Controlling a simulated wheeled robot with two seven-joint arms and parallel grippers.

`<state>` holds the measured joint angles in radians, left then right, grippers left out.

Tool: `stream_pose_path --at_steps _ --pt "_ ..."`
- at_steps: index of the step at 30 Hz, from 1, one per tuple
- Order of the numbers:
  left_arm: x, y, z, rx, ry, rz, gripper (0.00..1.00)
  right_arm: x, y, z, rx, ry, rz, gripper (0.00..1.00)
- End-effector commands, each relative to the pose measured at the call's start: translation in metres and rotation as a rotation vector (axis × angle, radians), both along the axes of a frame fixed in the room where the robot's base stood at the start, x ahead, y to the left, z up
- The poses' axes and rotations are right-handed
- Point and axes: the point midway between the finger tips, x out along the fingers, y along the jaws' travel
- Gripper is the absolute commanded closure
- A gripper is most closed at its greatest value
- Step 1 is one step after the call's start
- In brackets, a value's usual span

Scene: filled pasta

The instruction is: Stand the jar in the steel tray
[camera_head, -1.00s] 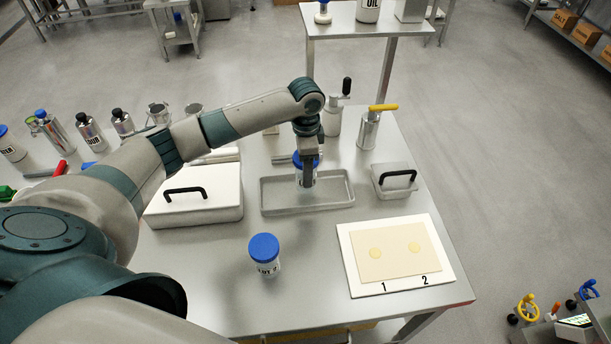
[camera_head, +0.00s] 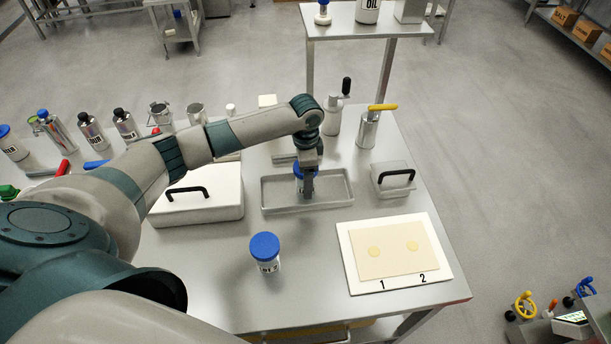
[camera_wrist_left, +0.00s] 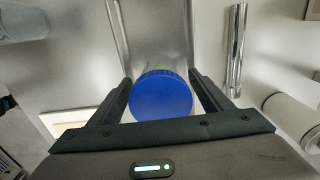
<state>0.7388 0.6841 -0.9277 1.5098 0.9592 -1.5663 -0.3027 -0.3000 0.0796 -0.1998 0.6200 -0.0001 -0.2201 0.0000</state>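A jar with a blue lid (camera_head: 298,171) is in my left gripper (camera_head: 308,194), over the steel tray (camera_head: 335,204) and within its rim. The gripper points down and partly covers the jar. In the left wrist view the round blue lid (camera_wrist_left: 161,97) sits between the two fingers (camera_wrist_left: 160,78), which close in on its sides. The jar looks upright and its base is low at the tray floor; I cannot tell whether it touches. My right gripper is not in view.
A second blue-lidded jar (camera_head: 265,252) stands in front of the tray. A white lidded box (camera_head: 205,207) is left of the tray, a small handled container (camera_head: 392,184) right. A numbered board (camera_head: 400,272) lies front right. A crank-handled device (camera_head: 334,120) stands behind.

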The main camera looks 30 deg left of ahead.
Motion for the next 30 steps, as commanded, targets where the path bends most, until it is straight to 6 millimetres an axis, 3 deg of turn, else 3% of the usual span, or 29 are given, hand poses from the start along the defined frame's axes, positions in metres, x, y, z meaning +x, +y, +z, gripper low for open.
stream_pose_path --at_steps 8,14,30 --pt "0.000 0.000 0.003 0.001 -0.001 0.000 0.27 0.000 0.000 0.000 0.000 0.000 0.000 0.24" --pt "0.001 0.001 0.019 0.000 -0.004 0.000 0.27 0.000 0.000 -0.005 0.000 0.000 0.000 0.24" --pt "0.001 0.000 0.106 -0.002 -0.003 0.000 0.27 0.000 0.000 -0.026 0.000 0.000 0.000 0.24"
